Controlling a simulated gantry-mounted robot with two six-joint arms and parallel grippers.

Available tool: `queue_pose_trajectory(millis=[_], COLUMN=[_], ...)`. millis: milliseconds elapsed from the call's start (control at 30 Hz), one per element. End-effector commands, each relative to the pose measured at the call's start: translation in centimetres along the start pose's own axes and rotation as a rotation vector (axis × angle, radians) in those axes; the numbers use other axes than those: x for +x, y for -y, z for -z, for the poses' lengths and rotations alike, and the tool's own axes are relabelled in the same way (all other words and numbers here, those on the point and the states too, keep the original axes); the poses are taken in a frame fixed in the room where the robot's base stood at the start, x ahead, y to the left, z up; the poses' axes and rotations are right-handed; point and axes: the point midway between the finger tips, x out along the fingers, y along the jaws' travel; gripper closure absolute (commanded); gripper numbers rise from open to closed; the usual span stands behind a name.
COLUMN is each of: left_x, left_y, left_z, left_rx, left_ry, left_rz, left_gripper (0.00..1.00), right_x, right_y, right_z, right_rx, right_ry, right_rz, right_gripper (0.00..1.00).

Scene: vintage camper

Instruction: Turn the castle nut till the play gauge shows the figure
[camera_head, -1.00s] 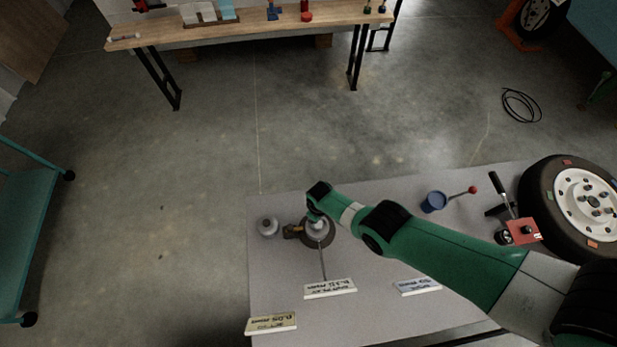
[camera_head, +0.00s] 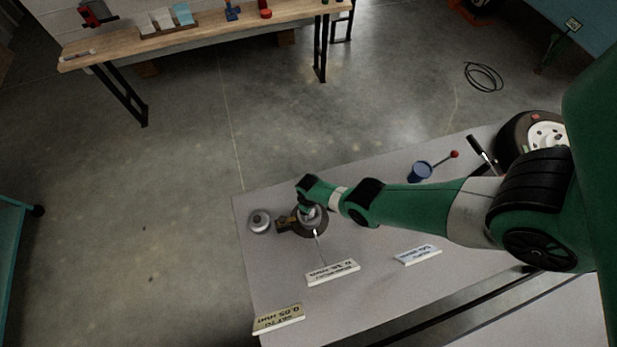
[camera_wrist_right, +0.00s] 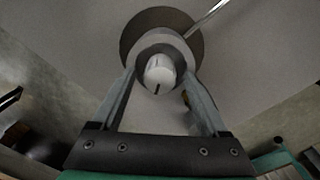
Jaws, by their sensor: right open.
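In the head view my right gripper (camera_head: 307,205) is down at a dark round hub (camera_head: 322,228) on the grey table, and the arm hides part of it. In the right wrist view the open gripper (camera_wrist_right: 163,85) has one finger on each side of a grey ring-shaped nut (camera_wrist_right: 148,45) around a pale stub (camera_wrist_right: 160,73) with a dark mark. I cannot tell whether the fingers touch it. A thin rod (camera_head: 319,249) runs from the hub toward a white card (camera_head: 333,272), whose figure is hard to read. A yellowish card (camera_head: 279,319) appears to read 0.05 mm. My left gripper is not in view.
A small grey round part (camera_head: 259,221) stands left of the hub. A blue cup (camera_head: 421,171), a red-tipped lever (camera_head: 454,154), another white card (camera_head: 418,254) and a wheel (camera_head: 517,137) are to the right. A wooden bench (camera_head: 200,38) is across open floor.

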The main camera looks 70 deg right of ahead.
Motion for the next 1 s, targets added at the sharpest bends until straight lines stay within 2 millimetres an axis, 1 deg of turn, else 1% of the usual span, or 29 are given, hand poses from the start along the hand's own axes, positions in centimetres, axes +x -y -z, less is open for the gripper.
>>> queue_pose_trajectory(millis=[133, 167, 200, 267, 400, 467, 500, 567, 600, 867, 1000], left_x=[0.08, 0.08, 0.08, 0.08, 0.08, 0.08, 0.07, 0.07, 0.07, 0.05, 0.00], left_y=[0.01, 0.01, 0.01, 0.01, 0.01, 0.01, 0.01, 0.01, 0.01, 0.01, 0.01], left_z=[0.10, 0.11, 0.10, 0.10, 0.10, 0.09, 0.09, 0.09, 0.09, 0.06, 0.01], left_rx=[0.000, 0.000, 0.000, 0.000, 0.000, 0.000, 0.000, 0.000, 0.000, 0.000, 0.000], left_ry=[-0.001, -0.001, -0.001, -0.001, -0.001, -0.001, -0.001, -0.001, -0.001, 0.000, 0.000], left_rz=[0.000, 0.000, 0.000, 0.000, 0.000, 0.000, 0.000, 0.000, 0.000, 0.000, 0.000], left_gripper=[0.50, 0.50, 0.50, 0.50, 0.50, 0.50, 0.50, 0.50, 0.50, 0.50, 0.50], right_x=[-0.11, -0.11, -0.11, -0.11, -0.10, -0.10, -0.10, -0.10, -0.10, -0.08, -0.06], right_y=[0.00, 0.00, 0.00, 0.00, 0.01, 0.01, 0.01, 0.01, 0.01, 0.01, 0.01], right_z=[0.01, 0.01, 0.01, 0.01, 0.01, 0.01, 0.01, 0.01, 0.00, 0.01, 0.02], right_rx=[0.000, 0.000, 0.000, 0.000, 0.000, 0.000, 0.000, 0.000, 0.000, 0.014, 0.055], right_ry=[0.000, 0.000, 0.000, 0.000, 0.000, 0.000, 0.000, 0.000, 0.000, 0.000, 0.001], right_rz=[0.000, 0.000, 0.000, 0.000, 0.000, 0.000, 0.000, 0.000, 0.000, 0.000, 0.000], right_gripper=[0.23, 0.25, 0.32, 0.43, 0.68, 0.79, 0.86, 0.97, 1.00, 1.00, 1.00])
